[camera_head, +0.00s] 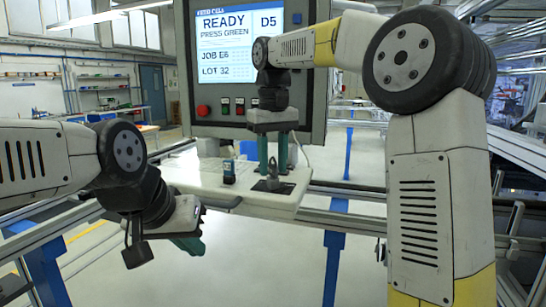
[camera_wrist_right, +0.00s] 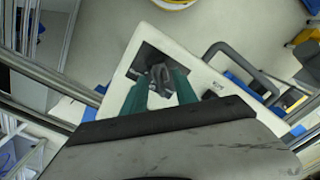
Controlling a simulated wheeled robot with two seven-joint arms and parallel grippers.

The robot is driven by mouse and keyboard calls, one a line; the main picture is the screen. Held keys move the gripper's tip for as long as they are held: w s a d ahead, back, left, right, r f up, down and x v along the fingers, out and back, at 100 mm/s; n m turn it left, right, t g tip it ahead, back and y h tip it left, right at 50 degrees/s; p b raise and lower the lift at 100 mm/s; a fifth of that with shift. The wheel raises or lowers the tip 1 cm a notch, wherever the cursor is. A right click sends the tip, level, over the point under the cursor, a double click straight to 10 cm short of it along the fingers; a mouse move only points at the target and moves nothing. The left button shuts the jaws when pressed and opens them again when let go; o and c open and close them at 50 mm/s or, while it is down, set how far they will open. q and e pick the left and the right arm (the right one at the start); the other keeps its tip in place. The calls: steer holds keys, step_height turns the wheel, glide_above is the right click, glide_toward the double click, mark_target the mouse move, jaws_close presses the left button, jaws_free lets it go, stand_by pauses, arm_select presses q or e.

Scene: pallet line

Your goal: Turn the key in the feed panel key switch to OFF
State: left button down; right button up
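The feed panel (camera_head: 225,188) is a white slab below the screen. A grey key (camera_head: 272,184) stands on a dark square switch plate (camera_head: 259,187) on its right part. My right gripper (camera_head: 273,172) points down above the key, its green fingers apart. In the right wrist view the key (camera_wrist_right: 161,76) shows between the fingertips (camera_wrist_right: 160,82); I cannot tell whether they touch it. The switch markings are not readable. My left gripper (camera_head: 190,245) is at the lower left, away from the panel; its finger gap is hidden.
A screen (camera_head: 238,50) reads READY, PRESS GREEN, D5, JOB E6, LOT 32. A red button (camera_head: 203,110) and several smaller controls sit below it. A small dark blue item (camera_head: 228,172) stands left of the key. Metal rails (camera_head: 345,222) run along the panel.

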jaws_close()
steer(key=n, duration=0.4)
steer(key=shift+n, duration=0.3)
steer(key=n, duration=0.4)
jaws_free()
steer(key=shift+o, duration=0.3)
